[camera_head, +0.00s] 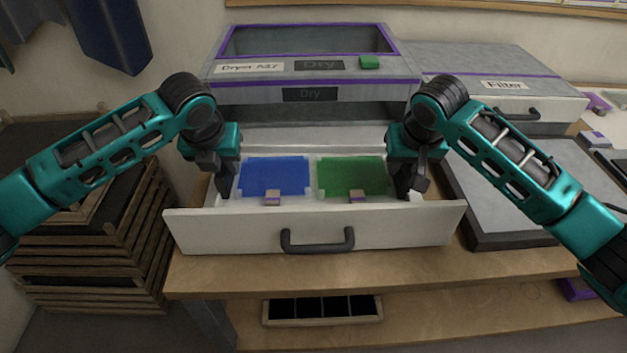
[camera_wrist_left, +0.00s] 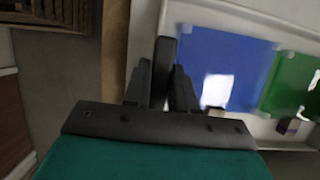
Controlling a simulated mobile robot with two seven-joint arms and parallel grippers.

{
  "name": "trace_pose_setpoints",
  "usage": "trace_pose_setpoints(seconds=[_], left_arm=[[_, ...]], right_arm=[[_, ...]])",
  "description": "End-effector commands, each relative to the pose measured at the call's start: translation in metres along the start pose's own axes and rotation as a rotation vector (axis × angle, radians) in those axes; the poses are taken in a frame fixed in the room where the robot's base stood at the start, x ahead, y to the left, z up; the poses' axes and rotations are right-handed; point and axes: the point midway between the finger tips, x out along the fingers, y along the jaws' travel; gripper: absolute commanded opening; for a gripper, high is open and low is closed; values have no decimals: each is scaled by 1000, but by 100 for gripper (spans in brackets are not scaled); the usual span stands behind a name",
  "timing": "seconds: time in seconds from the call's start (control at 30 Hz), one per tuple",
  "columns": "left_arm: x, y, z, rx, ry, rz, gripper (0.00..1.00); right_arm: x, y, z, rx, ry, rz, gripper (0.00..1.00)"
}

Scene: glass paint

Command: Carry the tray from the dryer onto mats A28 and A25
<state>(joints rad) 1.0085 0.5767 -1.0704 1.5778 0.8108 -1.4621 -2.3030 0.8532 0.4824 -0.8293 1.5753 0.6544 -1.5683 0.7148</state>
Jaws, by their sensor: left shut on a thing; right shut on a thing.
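The white tray (camera_head: 316,201) lies inside the pulled-out drawer of the dryer (camera_head: 312,65). It holds a blue panel (camera_head: 274,176) on the left and a green panel (camera_head: 352,177) on the right. My left gripper (camera_head: 220,190) is shut on the tray's left side, and my right gripper (camera_head: 407,190) is shut on its right side. In the left wrist view, the left fingers (camera_wrist_left: 163,85) close around a dark upright piece beside the blue panel (camera_wrist_left: 222,70). The gripped parts are mostly hidden by the fingers. I can read no mat labelled A28 or A25.
The drawer front (camera_head: 215,231) with its dark handle (camera_head: 317,240) stands before the tray. A box labelled Filter (camera_head: 505,78) and a flat grey slab (camera_head: 530,190) are at right. Wooden racks (camera_head: 90,250) stand at left. A divided dark box (camera_head: 322,309) lies below.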

Motion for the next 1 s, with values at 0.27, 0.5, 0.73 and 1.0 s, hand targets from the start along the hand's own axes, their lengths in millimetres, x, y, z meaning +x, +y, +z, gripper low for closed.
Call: trace_pose_setpoints(seconds=[0.27,0.5,0.73,1.0], left_arm=[[-2,0,2,-1,-3,0,0],[-11,0,5,-1,-4,0,0],[-30,0,13,-1,-3,0,0],[-47,0,20,-1,-3,1,0]], right_arm=[[-2,0,-2,1,3,0,0],[-11,0,-5,1,3,0,0],[-30,0,-13,1,3,0,0],[-47,0,-20,1,2,1,0]])
